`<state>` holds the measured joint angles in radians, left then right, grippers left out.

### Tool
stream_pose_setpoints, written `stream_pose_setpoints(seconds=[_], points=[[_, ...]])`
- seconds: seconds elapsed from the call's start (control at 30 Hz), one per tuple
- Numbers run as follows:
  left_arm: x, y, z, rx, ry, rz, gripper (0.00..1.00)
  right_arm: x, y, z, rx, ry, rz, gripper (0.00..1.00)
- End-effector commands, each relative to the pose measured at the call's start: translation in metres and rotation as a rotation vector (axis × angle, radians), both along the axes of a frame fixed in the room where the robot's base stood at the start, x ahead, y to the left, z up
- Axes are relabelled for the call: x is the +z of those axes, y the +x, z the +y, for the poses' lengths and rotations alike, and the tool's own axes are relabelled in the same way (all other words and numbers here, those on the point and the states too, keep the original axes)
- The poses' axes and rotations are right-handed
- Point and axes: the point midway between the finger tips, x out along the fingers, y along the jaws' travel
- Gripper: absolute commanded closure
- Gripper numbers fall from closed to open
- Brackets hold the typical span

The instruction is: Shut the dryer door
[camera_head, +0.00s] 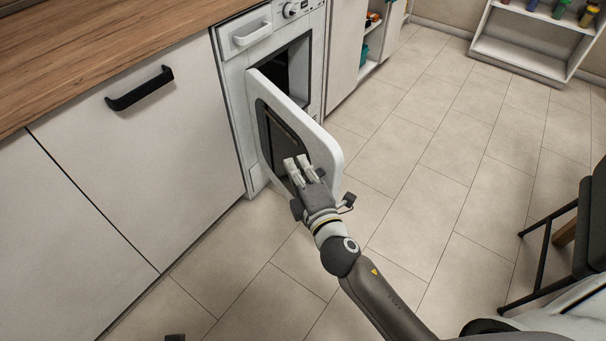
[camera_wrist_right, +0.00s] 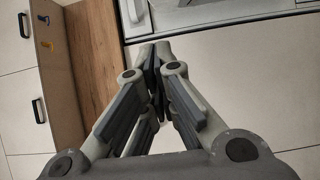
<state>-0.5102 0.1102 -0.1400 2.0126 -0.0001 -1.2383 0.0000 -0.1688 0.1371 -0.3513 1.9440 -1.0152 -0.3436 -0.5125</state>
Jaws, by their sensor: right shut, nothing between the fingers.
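The white dryer (camera_head: 236,68) stands under the counter in the head view. Its door (camera_head: 325,145) is open and stands out from the front, with a dark window panel in it. Part of the dark drum opening shows behind the door. My right gripper (camera_head: 298,163) is shut and empty, in front of the door's window panel. Whether its fingertips touch the door cannot be told. Its closed fingers also show in the right wrist view (camera_wrist_right: 155,55). A small dark part at the bottom edge of the head view may be my left gripper (camera_head: 175,338).
A wooden counter (camera_head: 90,50) and white cabinets with a black handle (camera_head: 139,88) are left of the dryer. A dark chair (camera_head: 575,230) stands at the right edge, and a white shelf (camera_head: 520,55) at the back.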

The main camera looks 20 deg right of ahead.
Motion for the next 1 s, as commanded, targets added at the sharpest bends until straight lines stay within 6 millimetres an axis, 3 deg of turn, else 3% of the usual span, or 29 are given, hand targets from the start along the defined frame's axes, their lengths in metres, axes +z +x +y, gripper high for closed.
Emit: stream_pose_setpoints(seconds=[0.3,0.43,0.6,1.0], points=[[0.0,0.001,-0.001,0.0,-0.001,-0.002,0.32,0.0,0.056,0.004,0.0,0.0,-0.001,1.0],[-0.001,0.0,-0.001,0.0,-0.001,-0.002,0.32,0.0,0.06,-0.018,-0.002,-0.004,0.001,1.0],[-0.006,-0.003,0.0,0.0,-0.001,0.008,0.32,-0.001,0.065,-0.031,0.0,-0.001,0.001,1.0],[-0.008,-0.002,-0.001,-0.001,-0.001,0.006,0.32,-0.001,0.066,-0.034,0.0,0.001,0.002,1.0]])
